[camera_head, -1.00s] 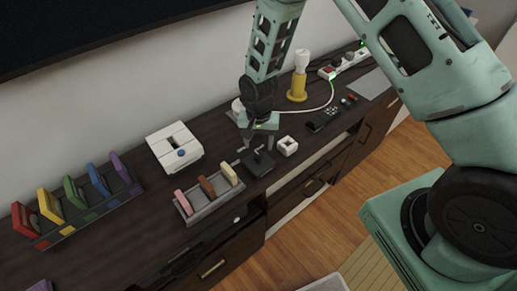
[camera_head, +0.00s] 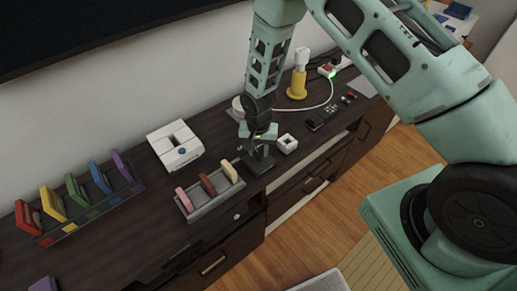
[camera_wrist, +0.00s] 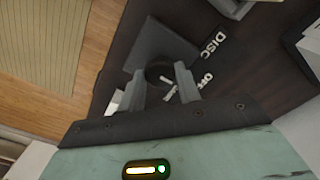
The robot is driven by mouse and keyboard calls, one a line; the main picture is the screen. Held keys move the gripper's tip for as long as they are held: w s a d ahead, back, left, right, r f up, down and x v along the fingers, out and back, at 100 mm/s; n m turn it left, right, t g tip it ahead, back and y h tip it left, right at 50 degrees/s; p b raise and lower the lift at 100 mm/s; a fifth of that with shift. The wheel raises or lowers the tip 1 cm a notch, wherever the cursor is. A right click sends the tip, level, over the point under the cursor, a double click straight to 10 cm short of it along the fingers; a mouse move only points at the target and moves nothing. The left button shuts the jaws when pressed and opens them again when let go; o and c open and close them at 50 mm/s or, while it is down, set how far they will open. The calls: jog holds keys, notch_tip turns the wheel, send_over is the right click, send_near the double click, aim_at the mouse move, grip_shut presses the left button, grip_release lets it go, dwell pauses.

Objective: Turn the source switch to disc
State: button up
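The source switch (camera_head: 262,163) is a dark grey box on the dark cabinet top, beside the small tray of colored pieces. In the wrist view its grey plate (camera_wrist: 160,46) shows, with a round dark knob (camera_wrist: 158,73) and a pale pointer. White labels on the dark surface read DISC (camera_wrist: 213,42) and, partly hidden, what looks like OFF (camera_wrist: 205,80). My gripper (camera_head: 257,152) is low over the switch, pointing down. In the wrist view its two fingers (camera_wrist: 163,82) are apart, one on each side of the knob. I cannot tell whether they touch it.
A grey tray with pink, brown and cream pieces (camera_head: 210,203) stands close on the left. A small white square frame (camera_head: 287,143) sits close on the right. A white box (camera_head: 175,155), a yellow-based lamp (camera_head: 298,86) and a remote (camera_head: 320,121) are farther off.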

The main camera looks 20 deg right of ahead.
aim_at(258, 153)
jog(key=n+b, duration=0.2)
jog(key=n, duration=0.1)
jog(key=shift+f+n, duration=0.1)
jog(key=shift+n, duration=0.3)
jog(key=shift+n+b, duration=0.65)
jog(key=shift+n, duration=1.95)
jog(key=o, duration=1)
notch_tip(258, 153, up, 18)
jog(key=shift+f+b, duration=0.15)
jog(key=shift+b, duration=1)
